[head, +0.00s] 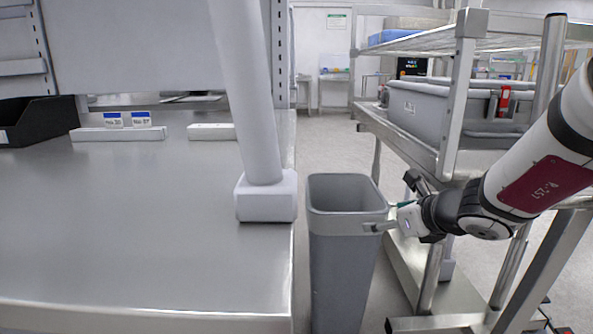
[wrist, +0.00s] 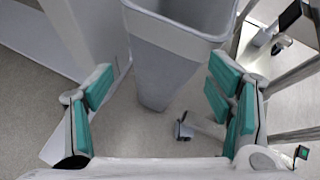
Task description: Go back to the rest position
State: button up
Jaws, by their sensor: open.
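My gripper (head: 380,226) is at the rim of the grey bin (head: 342,262) in the head view, on its right side, with my arm reaching in from the right. In the wrist view my gripper (wrist: 160,105) is open, its green-padded fingers wide apart with nothing between them. The bin (wrist: 165,60) stands beyond the fingers in that view. Whether a finger touches the bin cannot be told.
A steel table (head: 150,220) with a white post (head: 250,100) on it stands left of the bin. A metal cart (head: 455,100) with a grey case (head: 425,110) stands right, close to my arm. Open floor (head: 325,140) lies behind the bin.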

jog(key=s+a+r+n+g+y+p, duration=0.2)
jog(key=s+a+r+n+p, duration=0.3)
jog(key=s+r+n+p, duration=0.55)
jog(key=s+a+r+n+g+y+p, duration=0.15)
jog(key=s+a+r+n+p, duration=0.5)
jog(key=r, duration=0.65)
jog(key=s+d+r+n+g+h+p, duration=0.1)
jog(key=s+d+r+n+h+p, duration=0.1)
jog(key=s, duration=0.6)
jog(key=s+d+r+n+g+h+p, duration=0.1)
jog(key=s+d+r+n+h+p, duration=0.2)
jog(key=p, duration=0.8)
jog(key=s+d+r+n+g+h+p, duration=0.1)
jog(key=s+d+r+n+p, duration=0.5)
jog(key=s, duration=0.7)
notch_tip(320, 180, up, 5)
jog(key=shift+s+f+n+h+p, duration=0.25)
jog(key=shift+n+h, duration=0.4)
jog(key=shift+n, duration=0.55)
